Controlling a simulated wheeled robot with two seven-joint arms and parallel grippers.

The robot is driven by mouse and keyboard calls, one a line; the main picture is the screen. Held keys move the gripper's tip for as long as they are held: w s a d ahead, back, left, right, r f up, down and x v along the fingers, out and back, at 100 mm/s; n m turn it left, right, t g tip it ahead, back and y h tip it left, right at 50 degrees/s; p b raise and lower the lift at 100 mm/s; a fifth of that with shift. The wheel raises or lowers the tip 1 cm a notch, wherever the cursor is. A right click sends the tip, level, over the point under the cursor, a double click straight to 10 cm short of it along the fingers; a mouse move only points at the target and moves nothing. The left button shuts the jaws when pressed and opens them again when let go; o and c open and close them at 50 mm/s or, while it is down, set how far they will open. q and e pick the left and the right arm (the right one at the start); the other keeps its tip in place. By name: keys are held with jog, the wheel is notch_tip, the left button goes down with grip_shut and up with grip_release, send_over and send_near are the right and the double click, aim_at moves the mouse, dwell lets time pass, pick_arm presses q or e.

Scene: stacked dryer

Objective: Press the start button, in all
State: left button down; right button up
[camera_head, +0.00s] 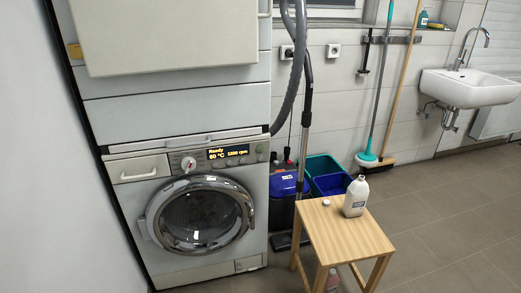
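The washing machine (143,206) stands at the left under another white machine (180,112). Its round glass door (202,216) is closed. On its control panel is a dial (188,164), and a lit display (228,152) reads "Ready", "80 °C" and "1200 rpm" or similar. Small round buttons (260,148) sit on the panel at the right of the display; their labels are too small to read, so I cannot tell which one is the start button. Neither of my grippers is in view.
A wooden stool (345,232) with a white bottle (355,196) stands at the right front of the machine. Bins (324,170), a vacuum tube (305,120) and brooms (385,80) stand by the wall, and a sink (470,88) hangs at far right. The floor at right is clear.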

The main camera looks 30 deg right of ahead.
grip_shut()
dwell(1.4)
